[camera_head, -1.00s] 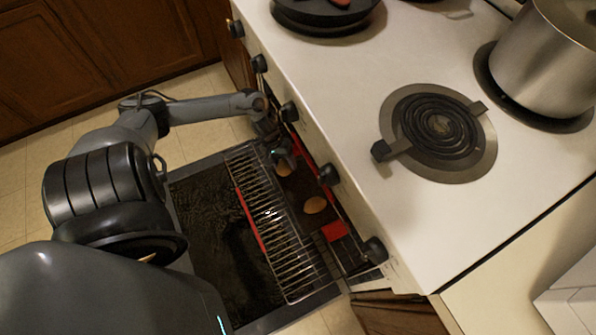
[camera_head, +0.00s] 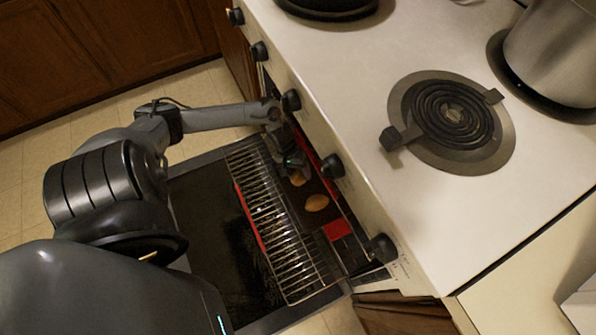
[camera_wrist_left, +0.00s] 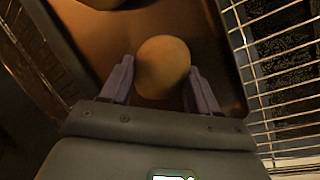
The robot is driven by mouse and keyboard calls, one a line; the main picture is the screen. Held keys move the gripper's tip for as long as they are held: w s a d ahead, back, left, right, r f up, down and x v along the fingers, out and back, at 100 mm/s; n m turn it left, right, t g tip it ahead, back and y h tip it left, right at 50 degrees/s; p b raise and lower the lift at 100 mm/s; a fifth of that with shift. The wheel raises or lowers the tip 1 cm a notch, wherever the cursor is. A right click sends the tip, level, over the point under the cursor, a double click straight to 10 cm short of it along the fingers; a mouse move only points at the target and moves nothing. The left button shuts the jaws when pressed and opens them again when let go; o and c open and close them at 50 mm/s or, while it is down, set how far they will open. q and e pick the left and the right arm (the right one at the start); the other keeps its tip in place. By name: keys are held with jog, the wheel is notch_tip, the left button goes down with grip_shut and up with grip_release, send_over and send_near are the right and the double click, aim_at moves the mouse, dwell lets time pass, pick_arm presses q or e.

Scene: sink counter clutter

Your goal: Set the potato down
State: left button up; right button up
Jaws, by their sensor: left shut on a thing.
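My left gripper (camera_head: 290,163) reaches into the open oven and is shut on a potato (camera_head: 298,177). In the left wrist view the round, tan potato (camera_wrist_left: 163,67) sits between the two fingers (camera_wrist_left: 160,88). It is over the dark inside of a baking tray (camera_wrist_left: 215,50); I cannot tell whether it touches the tray. A second potato (camera_head: 317,203) lies in the tray near the red end (camera_head: 338,230). Part of a potato (camera_wrist_left: 102,2) also shows at the top of the wrist view. My right gripper is not in view.
The tray stands on a wire oven rack (camera_head: 275,230), above the lowered oven door (camera_head: 215,225). The stove front with its knobs (camera_head: 333,166) is close to my left arm. A burner (camera_head: 452,113) and a pot (camera_head: 555,60) are on the stovetop.

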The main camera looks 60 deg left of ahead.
aim_at(297, 172)
pick_arm(q)
jog(key=o, duration=1.3)
jog(key=shift+f, duration=0.15)
jog(key=shift+c, duration=0.2)
jog(key=p+v, duration=0.3)
jog(key=v, duration=0.1)
jog(key=shift+s+a+p, duration=0.1)
jog(key=shift+a+p, duration=0.05)
jog(key=shift+p, duration=0.15)
jog(key=s+a, duration=0.1)
jog(key=a, duration=0.2)
jog(key=s+a+p, duration=0.1)
jog(key=s+a, duration=0.1)
jog(key=a, duration=0.1)
jog(key=s+a+p, duration=0.1)
jog(key=a, duration=0.2)
jog(key=shift+s+a+f, duration=0.1)
jog(key=shift+s+f, duration=0.15)
jog(key=shift+f, duration=0.1)
jog(key=shift+s+a+p, duration=0.25)
jog(key=shift+a+p, duration=0.05)
jog(key=shift+a, duration=0.25)
